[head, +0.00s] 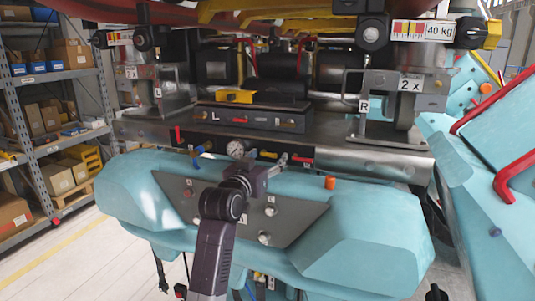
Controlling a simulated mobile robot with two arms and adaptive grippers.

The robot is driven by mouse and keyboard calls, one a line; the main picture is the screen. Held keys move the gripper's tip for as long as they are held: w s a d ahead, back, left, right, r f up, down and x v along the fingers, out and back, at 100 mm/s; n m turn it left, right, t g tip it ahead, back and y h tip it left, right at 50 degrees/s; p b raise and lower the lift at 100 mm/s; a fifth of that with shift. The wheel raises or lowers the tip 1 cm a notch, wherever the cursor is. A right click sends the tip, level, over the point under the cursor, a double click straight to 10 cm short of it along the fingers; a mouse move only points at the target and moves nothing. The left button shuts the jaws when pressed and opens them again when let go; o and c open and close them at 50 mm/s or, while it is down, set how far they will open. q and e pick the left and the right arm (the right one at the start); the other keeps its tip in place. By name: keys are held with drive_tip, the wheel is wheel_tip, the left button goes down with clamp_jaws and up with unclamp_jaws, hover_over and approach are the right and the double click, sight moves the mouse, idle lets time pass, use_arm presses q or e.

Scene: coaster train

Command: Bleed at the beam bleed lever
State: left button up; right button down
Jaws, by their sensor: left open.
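A dark metal beam (330,145) runs across the middle, above a turquoise body. On its front are a round pressure gauge (236,149), a blue-handled lever (198,151), a yellow label (268,154) and a red tag or lever (301,162). I cannot tell for sure which of these is the beam bleed lever. My left gripper (281,161) is open, its tips at the beam front between the yellow label and the red part. I cannot tell whether it touches anything. The gripper and wrist hide part of the grey plate below. My right gripper is not in view.
A grey panel with several knobs (265,238) lies under my arm. An orange cap (330,182) stands right of the gripper. A bracket marked R (380,133) with a wheel sits at right. Red handles (505,180) are far right. Shelves (50,80) stand left, past clear floor.

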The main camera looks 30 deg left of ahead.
sight(264, 144)
use_arm(q)
drive_tip(key=shift+r, duration=0.15)
drive_tip(key=c, duration=1.1)
drive_tip(key=shift+n, duration=0.3)
drive_tip(key=n, duration=0.3)
drive_tip(key=shift+r, duration=0.35)
drive_tip(key=n, duration=0.3)
drive_tip(key=r+n, duration=0.1)
drive_tip(key=n, duration=0.1)
drive_tip(key=shift+a, duration=0.3)
drive_tip(key=n, duration=0.5)
drive_tip(key=shift+s+a+r, duration=0.15)
drive_tip(key=shift+a+r, duration=0.05)
drive_tip(key=shift+a, duration=0.15)
drive_tip(key=shift+c, duration=0.3)
drive_tip(key=n, duration=0.4)
drive_tip(key=shift+s+a, duration=0.1)
drive_tip(key=shift+a, duration=0.3)
drive_tip(key=shift+o, duration=0.2)
drive_tip(key=shift+r+n, duration=0.1)
drive_tip(key=shift+n, duration=0.2)
